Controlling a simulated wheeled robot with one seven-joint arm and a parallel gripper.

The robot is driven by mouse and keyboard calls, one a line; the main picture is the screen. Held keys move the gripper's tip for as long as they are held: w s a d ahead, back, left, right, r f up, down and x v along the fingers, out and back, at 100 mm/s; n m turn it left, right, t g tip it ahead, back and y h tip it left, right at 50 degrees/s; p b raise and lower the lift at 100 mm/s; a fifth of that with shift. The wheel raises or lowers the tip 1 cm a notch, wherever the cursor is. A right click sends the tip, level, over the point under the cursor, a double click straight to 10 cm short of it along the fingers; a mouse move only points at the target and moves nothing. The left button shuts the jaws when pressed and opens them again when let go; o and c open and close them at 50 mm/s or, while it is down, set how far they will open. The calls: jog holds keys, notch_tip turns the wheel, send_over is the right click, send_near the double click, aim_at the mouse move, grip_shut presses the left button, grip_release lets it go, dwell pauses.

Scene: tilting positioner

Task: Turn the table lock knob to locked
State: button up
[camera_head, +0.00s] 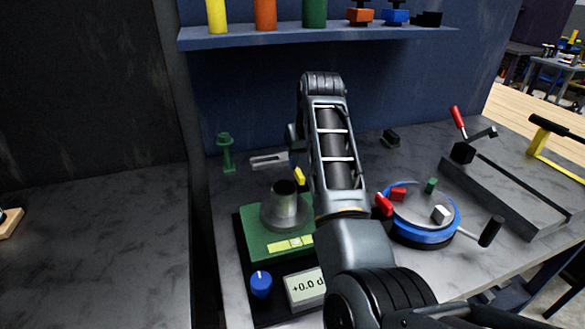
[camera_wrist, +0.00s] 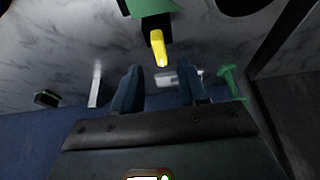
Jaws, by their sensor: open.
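The tilting positioner (camera_head: 245,225) is a green block with a grey cylinder on a dark base. A blue knob (camera_head: 261,284) with a pale pointer mark sits at its front, beside a display reading about +0.0. A yellow lever-like knob (camera_head: 299,176) sticks out at its back; it also shows in the wrist view (camera_wrist: 160,52) on a dark mount. I cannot tell which of the two is the lock knob. My gripper (camera_wrist: 160,85) is open and empty, its fingers apart and pointing towards the yellow knob's side, not touching it. My arm hides the gripper in the head view.
A grey flat piece (camera_head: 268,161) and a green post (camera_head: 226,153) stand behind the positioner. A blue round turntable (camera_head: 424,238) with a black-handled crank is to the right, near a grey rail (camera_head: 505,192) with a red-handled lever. A blue shelf (camera_head: 320,36) hangs above.

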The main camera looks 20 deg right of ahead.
aim_at(300, 173)
jog(key=shift+p+x, duration=0.3)
jog(key=shift+x, duration=2.6)
jog(key=shift+s, duration=0.1)
grip_shut()
jog(key=shift+f, duration=0.1)
